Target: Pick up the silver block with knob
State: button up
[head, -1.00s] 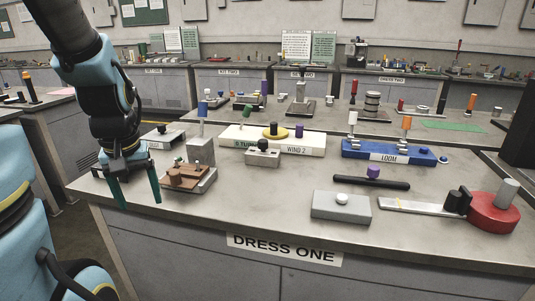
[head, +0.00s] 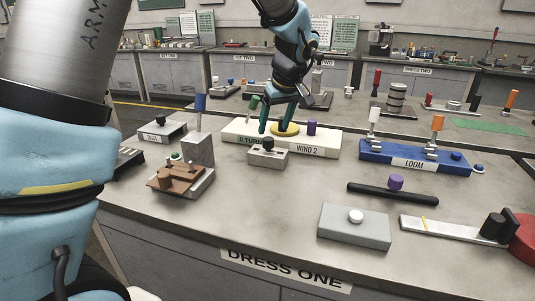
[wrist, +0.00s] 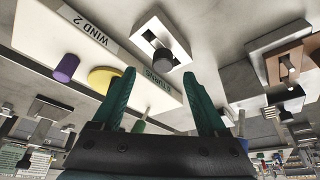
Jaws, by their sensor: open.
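A small silver block with a dark knob (head: 267,157) stands on the bench just in front of the white WIND 2 board. It also shows at the top of the wrist view (wrist: 145,37), ahead of the fingertips. A larger grey block with a white knob (head: 352,229) lies at the front of the bench, so two blocks could fit the name. My gripper (head: 276,121) is open and empty over the WIND 2 board, behind the small silver block. In the wrist view its two teal fingers (wrist: 159,72) are apart, with nothing between them.
The WIND 2 board (head: 318,140) carries a yellow disc and purple knob. A brown fixture (head: 178,180) and tall grey block (head: 198,150) stand left. A blue LOOM board (head: 400,158) and black bar (head: 375,189) are right.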

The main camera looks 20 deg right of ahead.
aim_at(268, 138)
jog(key=shift+a+p+x, duration=0.1)
jog(key=shift+p+x, duration=0.4)
jog(key=shift+x, duration=1.2)
jog(key=shift+a+p+x, duration=0.15)
jog(key=shift+p+x, duration=0.35)
jog(key=shift+x, duration=1.2)
jog(key=shift+w+r, duration=0.1)
jog(key=shift+r, duration=0.05)
grip_shut()
